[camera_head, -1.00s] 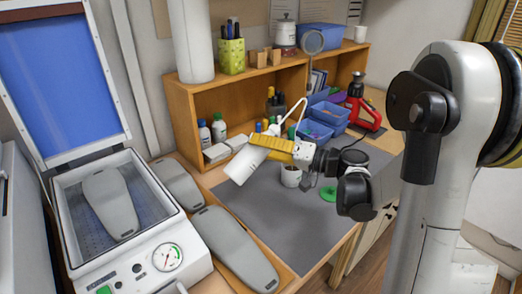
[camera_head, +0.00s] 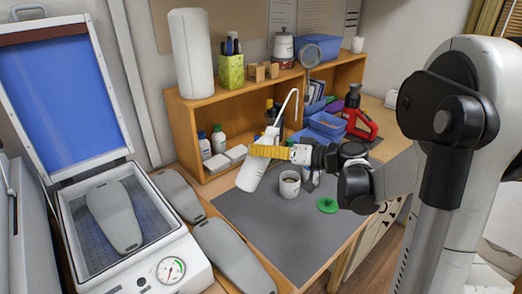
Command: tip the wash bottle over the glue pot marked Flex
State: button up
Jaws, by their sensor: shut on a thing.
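My gripper (camera_head: 268,151) has yellow fingers and is shut around the white wash bottle (camera_head: 250,177). The bottle is held above the grey mat, leaning, with its top to the right of its base. Its thin bent spout rises above the fingers, and its tip is up near the shelf front. A white pot (camera_head: 290,186) with dark contents stands open and upright on the mat, just right of the bottle's lower part. I cannot read any marking on it. A green lid (camera_head: 327,205) lies on the mat to the right of the pot.
A wooden shelf (camera_head: 187,135) with small bottles stands behind. Blue bins (camera_head: 326,125) and a red tool (camera_head: 359,122) are at the back right. The forming machine (camera_head: 150,258) and grey insole forms (camera_head: 232,258) are at left. The front of the mat (camera_head: 285,240) is clear.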

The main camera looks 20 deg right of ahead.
aim_at(272, 139)
jog(key=shift+w+d+r+n+h+p, duration=0.1)
jog(key=shift+d+r+n+h+p, duration=0.35)
jog(key=shift+r+n+p, duration=0.2)
jog(key=d+p, duration=0.1)
jog(key=d+n+h+p, duration=0.1)
jog(key=w+d+r+n+p, duration=0.1)
jog(key=shift+n+h, duration=0.25)
jog(key=shift+h, duration=0.1)
jog(key=shift+w+d+n+h+p, duration=0.1)
jog(key=shift+d+n+h+p, duration=0.2)
jog(key=shift+d+n+p, duration=0.2)
